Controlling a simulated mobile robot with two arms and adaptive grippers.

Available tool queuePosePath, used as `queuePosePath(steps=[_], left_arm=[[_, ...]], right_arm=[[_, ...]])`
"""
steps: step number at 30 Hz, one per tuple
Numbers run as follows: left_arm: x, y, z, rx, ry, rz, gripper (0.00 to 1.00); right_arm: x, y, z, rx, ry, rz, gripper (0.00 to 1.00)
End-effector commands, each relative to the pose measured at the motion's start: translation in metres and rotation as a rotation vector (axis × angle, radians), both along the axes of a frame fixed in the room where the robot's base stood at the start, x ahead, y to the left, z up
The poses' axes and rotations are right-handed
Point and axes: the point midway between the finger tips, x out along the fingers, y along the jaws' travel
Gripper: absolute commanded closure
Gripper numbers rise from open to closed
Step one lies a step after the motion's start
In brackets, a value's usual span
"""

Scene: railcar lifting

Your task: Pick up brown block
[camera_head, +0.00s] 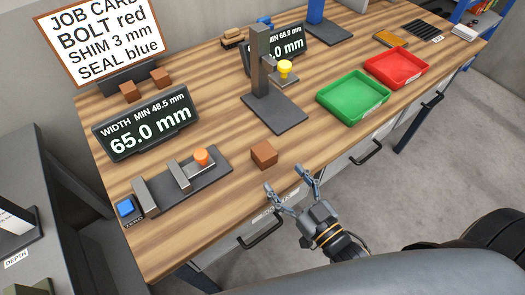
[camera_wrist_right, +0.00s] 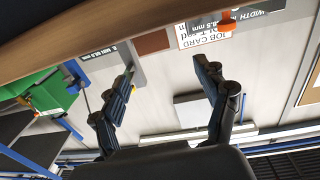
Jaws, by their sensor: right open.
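A brown block (camera_head: 264,155) sits on the wooden table near its front edge, right of the width gauge. My right gripper (camera_head: 290,178) is open and empty at the front edge, its fingers spread, a little nearer than the block and apart from it. In the right wrist view my right gripper's two fingers (camera_wrist_right: 163,68) stand apart with nothing between them. Two more brown blocks, one on the left (camera_head: 130,91) and one on the right (camera_head: 160,77), lie by the job card. My left gripper is not in view.
The width gauge (camera_head: 187,180) with its orange knob lies left of the block. A grey stand (camera_head: 273,112) with a yellow knob is behind it. A green tray (camera_head: 352,98) and a red tray (camera_head: 396,68) stand to the right. Table around the block is clear.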

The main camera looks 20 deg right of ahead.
Motion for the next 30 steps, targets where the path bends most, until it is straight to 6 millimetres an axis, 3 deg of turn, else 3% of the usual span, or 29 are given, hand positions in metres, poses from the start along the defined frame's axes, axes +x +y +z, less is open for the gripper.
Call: queuePosePath(steps=[3,11,21,30], left_arm=[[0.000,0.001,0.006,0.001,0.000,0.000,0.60],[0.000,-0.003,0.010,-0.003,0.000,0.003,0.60],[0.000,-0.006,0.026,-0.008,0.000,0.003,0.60],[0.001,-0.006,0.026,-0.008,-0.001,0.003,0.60]], right_arm=[[0.021,0.006,0.002,0.001,-0.003,0.000,0.26],[0.039,0.011,0.000,-0.001,0.001,0.000,0.26],[0.082,0.019,-0.003,0.000,0.000,-0.001,0.26],[0.086,0.021,-0.005,-0.001,0.002,0.000,0.26]])
